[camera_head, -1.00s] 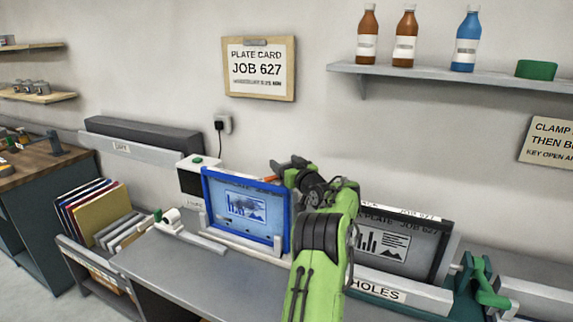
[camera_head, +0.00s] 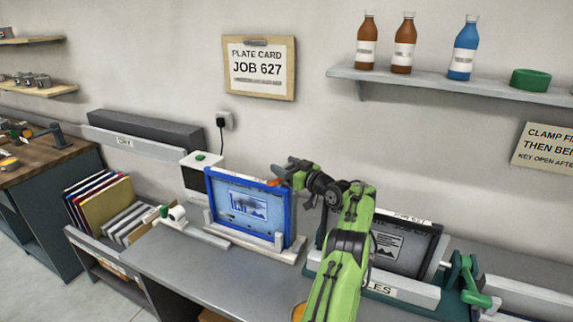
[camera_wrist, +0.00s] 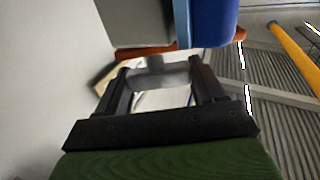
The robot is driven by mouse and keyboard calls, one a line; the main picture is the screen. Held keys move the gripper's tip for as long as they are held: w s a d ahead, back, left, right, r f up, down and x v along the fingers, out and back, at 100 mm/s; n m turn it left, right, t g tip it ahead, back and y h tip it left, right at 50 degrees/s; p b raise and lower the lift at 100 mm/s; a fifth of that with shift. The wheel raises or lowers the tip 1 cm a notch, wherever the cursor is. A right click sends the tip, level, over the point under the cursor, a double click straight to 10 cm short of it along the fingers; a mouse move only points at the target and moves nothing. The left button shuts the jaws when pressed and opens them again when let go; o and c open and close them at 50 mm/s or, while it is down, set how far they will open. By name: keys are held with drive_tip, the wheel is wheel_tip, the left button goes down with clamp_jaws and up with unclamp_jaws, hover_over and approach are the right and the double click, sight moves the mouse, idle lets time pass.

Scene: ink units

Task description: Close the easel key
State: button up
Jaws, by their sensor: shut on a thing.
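A blue-framed plate (camera_head: 250,206) stands in a pale easel holder (camera_head: 276,250) on the bench, showing a picture of bars and a hill. The easel key, a small orange-red piece (camera_head: 273,183), shows at the frame's top right corner. My gripper (camera_head: 284,172) is there, shut on the key and partly hiding it. In the wrist view, the orange-red bar (camera_wrist: 180,50) runs just past my fingertips, beside the blue frame (camera_wrist: 214,20). A grey rounded part lies between the two fingers of my gripper (camera_wrist: 157,76). How far the key is turned is hard to tell.
A bending clamp with a dark plate (camera_head: 408,246) and green handle (camera_head: 463,278) stands right of my arm. A white box with a green button (camera_head: 200,172) is behind the easel, and a small green-knobbed device (camera_head: 172,214) to its left. A shelf (camera_head: 450,82) hangs above.

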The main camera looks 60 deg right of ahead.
sight(286, 165)
drive_tip(key=shift+r, duration=0.1)
drive_tip(key=o, duration=1.4)
wheel_tip(286, 165, up, 10)
drive_tip(key=p, duration=0.5)
